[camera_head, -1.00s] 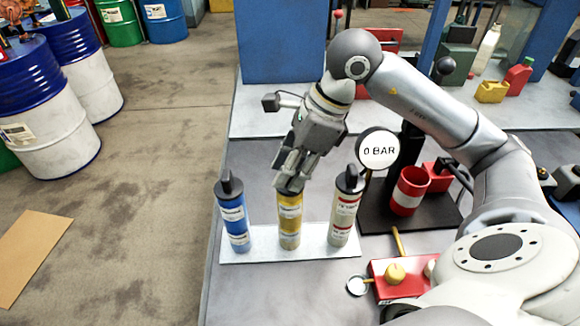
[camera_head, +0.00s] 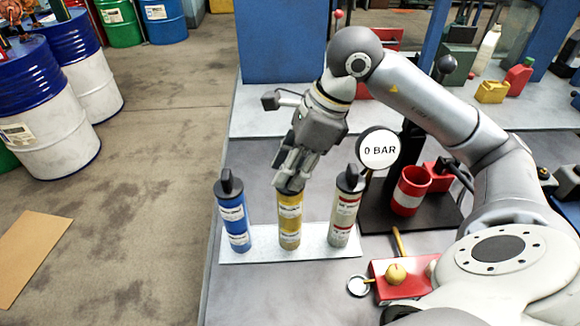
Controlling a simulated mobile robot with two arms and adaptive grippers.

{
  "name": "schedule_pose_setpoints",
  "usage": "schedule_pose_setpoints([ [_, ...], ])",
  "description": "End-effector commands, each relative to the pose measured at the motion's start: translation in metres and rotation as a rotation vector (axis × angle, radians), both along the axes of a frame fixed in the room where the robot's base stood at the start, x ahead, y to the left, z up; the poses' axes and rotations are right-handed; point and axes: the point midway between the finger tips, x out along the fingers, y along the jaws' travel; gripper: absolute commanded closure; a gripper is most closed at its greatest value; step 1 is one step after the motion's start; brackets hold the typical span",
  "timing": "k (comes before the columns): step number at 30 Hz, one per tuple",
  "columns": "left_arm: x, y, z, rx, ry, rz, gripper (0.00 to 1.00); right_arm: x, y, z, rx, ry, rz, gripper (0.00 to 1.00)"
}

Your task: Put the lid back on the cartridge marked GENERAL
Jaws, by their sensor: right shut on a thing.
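Three upright cartridges stand in a row: a blue one (camera_head: 233,218), a yellow one (camera_head: 290,225) and a pale one with red lettering (camera_head: 344,215). Their labels are too small to read, so I cannot tell which is marked GENERAL. The blue and pale ones wear dark lids (camera_head: 229,181). My right gripper (camera_head: 289,180) points down at the top of the yellow cartridge, its fingers shut on what seems to be a lid, mostly hidden between them. I cannot tell whether that lid is seated or just above the rim. My left gripper is not in view.
The cartridges stand on a pale plate (camera_head: 262,250) on the grey bench. A "0 BAR" gauge (camera_head: 379,149) and a red cup (camera_head: 409,190) on a black base stand to the right.

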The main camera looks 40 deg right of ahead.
Motion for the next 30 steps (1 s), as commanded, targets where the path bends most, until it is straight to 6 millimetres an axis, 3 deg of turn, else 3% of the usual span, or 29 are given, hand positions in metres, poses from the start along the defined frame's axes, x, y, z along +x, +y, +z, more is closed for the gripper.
schedule_pose_setpoints([
  [30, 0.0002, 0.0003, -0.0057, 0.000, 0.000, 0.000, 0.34, 0.0002, -0.0003, -0.0029, 0.000, 0.000, -0.001, 0.80],
])
